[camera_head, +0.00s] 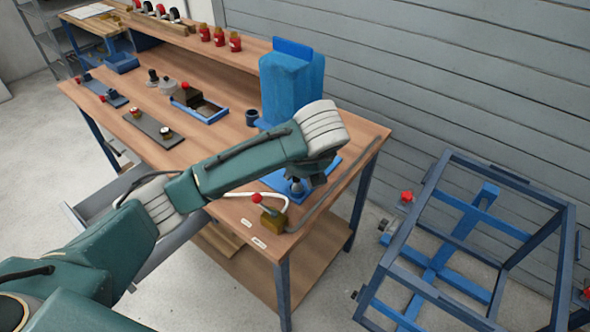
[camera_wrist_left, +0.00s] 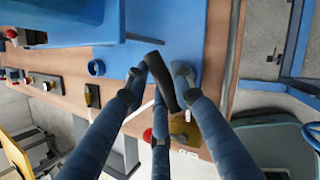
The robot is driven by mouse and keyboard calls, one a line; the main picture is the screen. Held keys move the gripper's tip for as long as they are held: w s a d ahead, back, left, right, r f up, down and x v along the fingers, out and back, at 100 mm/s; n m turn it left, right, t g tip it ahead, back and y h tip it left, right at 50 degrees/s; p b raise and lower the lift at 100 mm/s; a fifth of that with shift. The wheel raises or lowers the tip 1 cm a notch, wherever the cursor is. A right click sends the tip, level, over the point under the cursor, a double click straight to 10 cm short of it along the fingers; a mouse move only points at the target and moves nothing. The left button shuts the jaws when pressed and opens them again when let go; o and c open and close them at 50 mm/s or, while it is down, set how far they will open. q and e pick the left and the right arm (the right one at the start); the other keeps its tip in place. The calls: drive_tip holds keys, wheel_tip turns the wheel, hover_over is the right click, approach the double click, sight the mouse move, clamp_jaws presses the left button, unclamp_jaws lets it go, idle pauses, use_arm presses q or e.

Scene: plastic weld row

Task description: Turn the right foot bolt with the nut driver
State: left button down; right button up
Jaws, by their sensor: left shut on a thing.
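The blue machine (camera_head: 290,85) stands at the bench's right end, and its flat blue foot plate (camera_head: 327,172) shows partly behind my arm. The plate also shows in the left wrist view (camera_wrist_left: 200,25). My left gripper (camera_head: 297,186) is low over the plate's front part. In the left wrist view my left gripper (camera_wrist_left: 160,82) is shut on a dark, rod-shaped tool (camera_wrist_left: 163,82), seemingly the nut driver. The tool looks tilted across the fingers, over the plate's edge. Its tip and the right foot bolt cannot be made out. My right gripper is not in view.
A brass block (camera_head: 271,221) with a red knob (camera_head: 257,198) sits near the bench's front corner, close to my gripper. A blue-rimmed tray (camera_head: 207,117) and a dark cup (camera_head: 252,117) lie farther back. A blue frame cart (camera_head: 470,245) stands right of the bench.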

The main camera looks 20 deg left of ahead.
use_arm(q)
drive_tip(key=n+g+y+p, duration=0.1)
drive_tip(key=n+p, duration=0.1)
drive_tip(key=p, duration=0.1)
drive_tip(key=n+g+p, duration=0.1)
drive_tip(key=n+p, duration=0.2)
drive_tip(key=n+g+y+p, duration=0.1)
drive_tip(key=n+p, duration=0.2)
drive_tip(key=shift+d+r+g+y, duration=0.2)
drive_tip(key=shift+r+g+y, duration=0.1)
drive_tip(key=shift+g, duration=0.1)
drive_tip(key=shift+f+n+p, duration=0.1)
drive_tip(key=shift+n+p, duration=0.25)
drive_tip(key=shift+n, duration=0.25)
drive_tip(key=shift+f+n+g, duration=0.1)
drive_tip(key=shift+n+g, duration=0.4)
drive_tip(key=shift+n, duration=0.1)
drive_tip(key=shift+s+f+n+g, duration=0.1)
drive_tip(key=shift+n+g, duration=0.3)
drive_tip(key=shift+n, duration=0.3)
drive_tip(key=shift+s+f+n+g, duration=0.1)
drive_tip(key=shift+n+g, duration=0.3)
drive_tip(key=shift+n, duration=0.3)
drive_tip(key=shift+r, duration=0.2)
drive_tip(key=shift+r+p, duration=0.9)
drive_tip(key=shift+r, duration=0.05)
